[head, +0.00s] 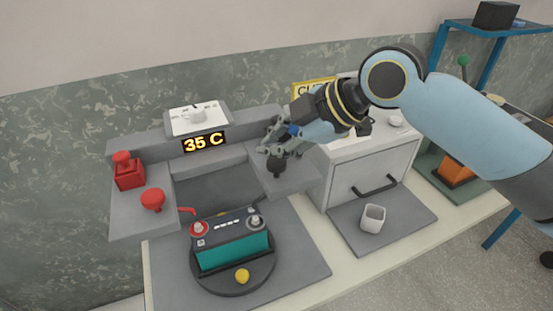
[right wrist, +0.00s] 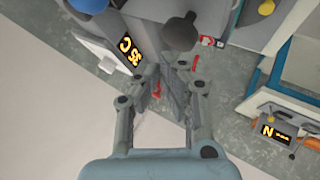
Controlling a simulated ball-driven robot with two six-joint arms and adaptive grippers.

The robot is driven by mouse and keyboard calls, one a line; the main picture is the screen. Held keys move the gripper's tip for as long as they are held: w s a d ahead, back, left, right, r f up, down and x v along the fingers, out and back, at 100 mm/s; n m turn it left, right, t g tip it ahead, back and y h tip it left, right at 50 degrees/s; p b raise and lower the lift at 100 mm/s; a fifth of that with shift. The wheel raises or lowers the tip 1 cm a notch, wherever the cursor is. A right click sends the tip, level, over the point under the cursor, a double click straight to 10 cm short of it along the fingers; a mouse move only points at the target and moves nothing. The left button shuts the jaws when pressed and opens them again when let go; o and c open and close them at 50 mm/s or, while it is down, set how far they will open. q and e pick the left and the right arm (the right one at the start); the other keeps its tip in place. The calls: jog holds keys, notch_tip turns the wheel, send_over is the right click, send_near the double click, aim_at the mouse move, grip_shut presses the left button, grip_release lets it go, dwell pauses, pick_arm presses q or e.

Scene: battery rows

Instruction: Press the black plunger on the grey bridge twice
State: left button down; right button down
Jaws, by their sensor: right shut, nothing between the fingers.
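The grey bridge (head: 215,163) spans the back of the bench, with a lower shelf at each end. The black plunger (head: 277,169) stands on its right shelf, its top partly hidden by my right gripper (head: 271,149). The gripper is shut and empty, its tips close over or beside the plunger's knob; I cannot tell whether they touch. In the right wrist view, a dark round knob (right wrist: 180,32), apparently the plunger, lies just beyond the fingers (right wrist: 172,72). My left gripper is not in view.
A red plunger (head: 152,199) and a red block (head: 129,174) are on the left shelf. The display (head: 205,142) reads 35 C. A teal battery (head: 232,251) sits on a round dark plate in front.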

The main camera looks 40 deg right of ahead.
aim_at(275, 164)
jog(key=shift+f, duration=0.15)
dwell(0.7)
jog(key=shift+f+b, duration=0.3)
jog(key=shift+f+b, duration=0.75)
jog(key=shift+f, duration=0.3)
dwell(1.0)
jog(key=shift+r, duration=0.1)
jog(key=shift+r+p, duration=1.3)
jog(key=shift+r, duration=0.1)
notch_tip(275, 164, up, 5)
jog(key=p, duration=0.4)
jog(key=shift+r+p, duration=0.1)
jog(key=shift+p, duration=0.25)
